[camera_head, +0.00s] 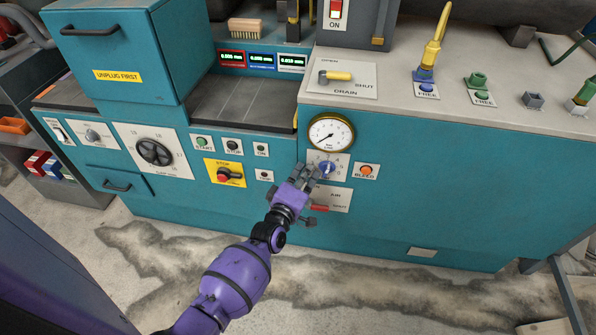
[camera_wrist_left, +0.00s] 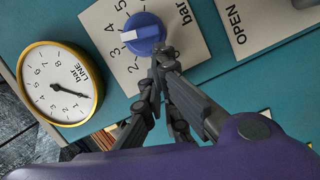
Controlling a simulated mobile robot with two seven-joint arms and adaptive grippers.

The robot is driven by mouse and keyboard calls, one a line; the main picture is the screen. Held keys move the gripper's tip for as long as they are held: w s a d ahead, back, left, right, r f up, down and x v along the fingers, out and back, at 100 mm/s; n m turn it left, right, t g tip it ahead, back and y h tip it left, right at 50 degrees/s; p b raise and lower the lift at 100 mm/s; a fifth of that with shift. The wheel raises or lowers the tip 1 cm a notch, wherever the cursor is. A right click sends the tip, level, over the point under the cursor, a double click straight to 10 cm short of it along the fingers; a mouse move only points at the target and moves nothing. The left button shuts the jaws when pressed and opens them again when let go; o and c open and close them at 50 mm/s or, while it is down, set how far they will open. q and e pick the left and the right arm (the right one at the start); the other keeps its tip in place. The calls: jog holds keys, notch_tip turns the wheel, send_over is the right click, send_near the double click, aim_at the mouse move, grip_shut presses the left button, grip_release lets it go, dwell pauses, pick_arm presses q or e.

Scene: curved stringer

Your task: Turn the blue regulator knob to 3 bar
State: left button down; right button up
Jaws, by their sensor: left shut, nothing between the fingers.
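The blue regulator knob (camera_head: 327,168) sits on a pale plate on the teal panel, under the line gauge. In the left wrist view the knob (camera_wrist_left: 145,33) shows a white pointer facing left, about between the 3 and 4 marks. My left gripper (camera_head: 308,172) is shut and empty. In the left wrist view its fingertips (camera_wrist_left: 163,55) are at the knob's lower right edge; I cannot tell whether they touch it. The round line gauge (camera_head: 331,133) has a brass rim. It also shows in the left wrist view (camera_wrist_left: 60,82); its exact reading is unclear.
The orange bleed button (camera_head: 366,171) is right of the knob. The air plate (camera_head: 337,200) with a red lever (camera_head: 319,208) is just below. The yellow drain lever (camera_head: 337,76) is on the worktop above. The panel farther right is mostly bare.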

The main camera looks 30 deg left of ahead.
pick_arm(q)
jog(key=shift+d, duration=0.1)
jog(key=f+n+b, duration=0.2)
jog(key=b, duration=0.1)
jog(key=shift+d+t+b, duration=0.3)
jog(key=shift+d, duration=0.1)
jog(key=shift+w+r+n, duration=0.1)
jog(key=shift+n, duration=0.3)
jog(key=shift+r, duration=0.2)
pick_arm(e)
jog(key=shift+s+a+f, duration=0.1)
jog(key=shift+a+f, duration=0.05)
jog(key=shift+f, duration=0.65)
jog(key=shift+a+f, duration=0.15)
jog(key=shift+f, duration=0.6)
